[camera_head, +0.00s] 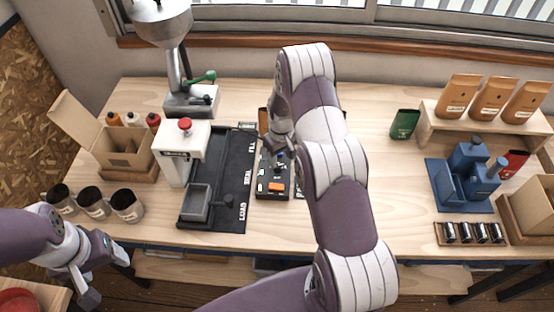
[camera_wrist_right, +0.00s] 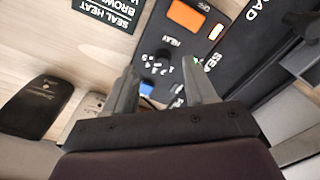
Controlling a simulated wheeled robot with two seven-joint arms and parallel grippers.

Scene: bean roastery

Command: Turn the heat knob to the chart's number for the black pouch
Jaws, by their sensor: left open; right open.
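The black control box (camera_head: 268,190) stands mid-table with an orange switch (camera_head: 276,187), which also shows in the right wrist view (camera_wrist_right: 188,14). That view shows the dark heat knob (camera_wrist_right: 162,56) beside the word HEAT and a row of small numbers; its setting is too small to tell. My right gripper (camera_head: 281,154) is open above the box, its fingers (camera_wrist_right: 160,78) either side of the dial area, apparently not touching the knob. The chart (camera_wrist_right: 108,10) is cut off, with SEAL HEAT and BROWN readable. A black pouch (camera_wrist_right: 38,105) lies near it. My left gripper (camera_head: 88,278) is open at the table's front left.
A white sealer (camera_head: 182,155) with a red button stands left of the box beside a black mat (camera_head: 237,165). Several dark cups (camera_head: 92,202) stand at the front left. My right arm hides the middle.

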